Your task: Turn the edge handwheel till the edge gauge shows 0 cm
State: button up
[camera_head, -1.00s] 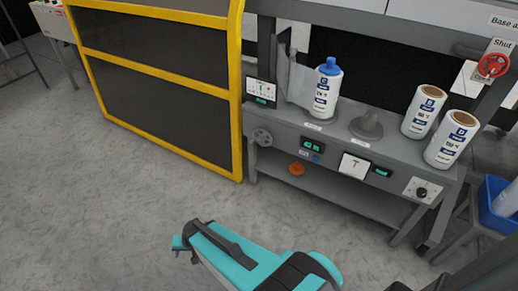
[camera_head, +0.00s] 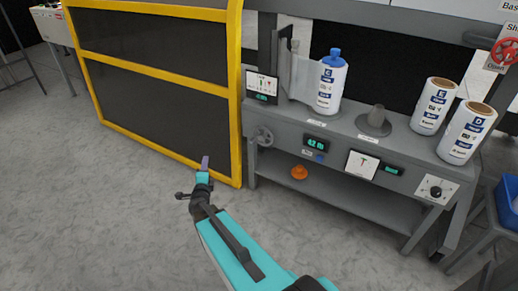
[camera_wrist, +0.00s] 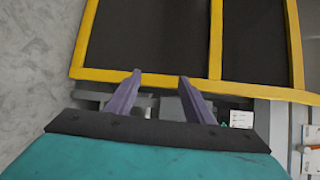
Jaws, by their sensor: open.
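A grey handwheel (camera_head: 263,136) sits on the front left of the grey machine bench, just right of the yellow-framed guard. A small screen with a green readout (camera_head: 262,86) stands above it, and a white dial (camera_head: 362,165) with a green readout beside it is further right. Their figures are too small to read, and I cannot tell which is the edge gauge. My gripper (camera_head: 204,163) is left of and below the handwheel, in front of the guard, apart from both. The wrist view shows its two purple fingers (camera_wrist: 160,80) open with nothing between them; the handwheel is not clearly visible there.
The yellow-framed dark guard (camera_head: 235,120) stands close behind my gripper. An orange knob-like thing (camera_head: 299,172) is on the lower shelf. The grey floor at left is free.

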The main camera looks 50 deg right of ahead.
aim_at(261, 139)
jog(key=s+d+r+m+g+h+b, duration=0.3)
jog(key=s+d+m+g+h, duration=0.4)
jog(key=s+d+m, duration=0.3)
jog(key=d+m+b, duration=0.1)
jog(key=d+m, duration=0.1)
jog(key=shift+d+m+g, duration=0.3)
jog(key=shift+d, duration=0.1)
jog(key=shift+d, duration=0.1)
jog(key=b+x, duration=0.2)
jog(key=x, duration=1.1)
jog(key=shift+d, duration=0.3)
jog(key=shift+r, duration=0.1)
jog(key=c, duration=1.1)
jog(key=shift+o, duration=0.3)
